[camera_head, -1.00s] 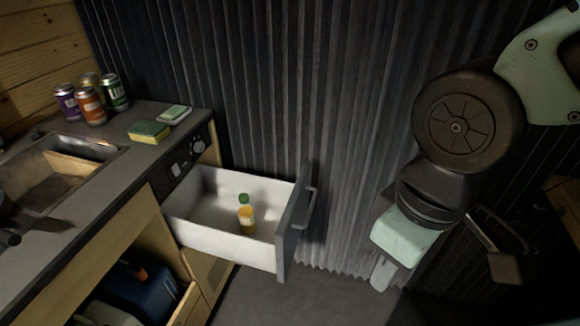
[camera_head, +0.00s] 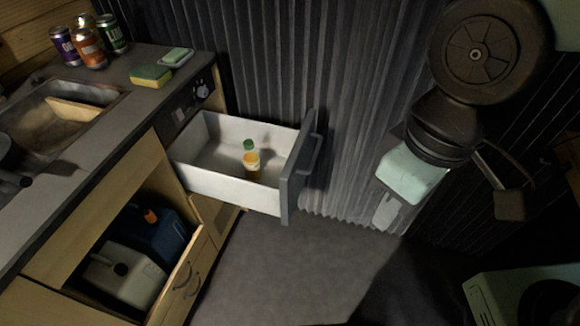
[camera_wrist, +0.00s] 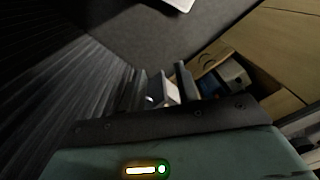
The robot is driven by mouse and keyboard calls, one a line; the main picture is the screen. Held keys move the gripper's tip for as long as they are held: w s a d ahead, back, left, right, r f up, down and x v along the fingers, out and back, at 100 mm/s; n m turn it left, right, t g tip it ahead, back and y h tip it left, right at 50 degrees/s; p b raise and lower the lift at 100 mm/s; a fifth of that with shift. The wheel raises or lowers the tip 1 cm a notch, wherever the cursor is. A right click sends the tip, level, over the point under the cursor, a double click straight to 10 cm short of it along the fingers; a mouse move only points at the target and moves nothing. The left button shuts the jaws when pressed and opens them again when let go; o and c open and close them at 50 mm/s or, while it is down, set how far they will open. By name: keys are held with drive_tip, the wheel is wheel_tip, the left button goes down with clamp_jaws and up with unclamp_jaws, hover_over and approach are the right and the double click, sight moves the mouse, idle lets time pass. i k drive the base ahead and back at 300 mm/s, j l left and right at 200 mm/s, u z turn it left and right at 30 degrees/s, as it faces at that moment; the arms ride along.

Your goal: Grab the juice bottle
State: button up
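The juice bottle (camera_head: 251,160) is small, with orange-yellow contents, a pale label and a green cap. It stands upright inside the open white drawer (camera_head: 225,187) in the head view. My gripper (camera_head: 387,212) hangs to the right of the drawer, beyond its grey front panel (camera_head: 297,175), clearly apart from the bottle. Nothing shows held in it. Its fingers are small and dim in the head view, so their opening is unclear. In the wrist view my mint gripper body fills the bottom, and I cannot make out the bottle.
Several cans (camera_head: 89,47), a yellow-green sponge (camera_head: 151,76) and a sink (camera_head: 62,115) are on the counter at left. Below, an open cupboard holds a blue container (camera_head: 152,235) and a pale jug (camera_head: 122,275). A dark corrugated wall (camera_head: 350,90) stands behind. The floor (camera_head: 290,265) before the drawer is clear.

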sight(253, 169)
drive_tip(key=i+l+u, duration=0.15)
drive_tip(key=u, duration=0.25)
drive_tip(key=i+l+u, duration=0.5)
drive_tip(key=u, duration=0.25)
drive_tip(key=i, duration=0.1)
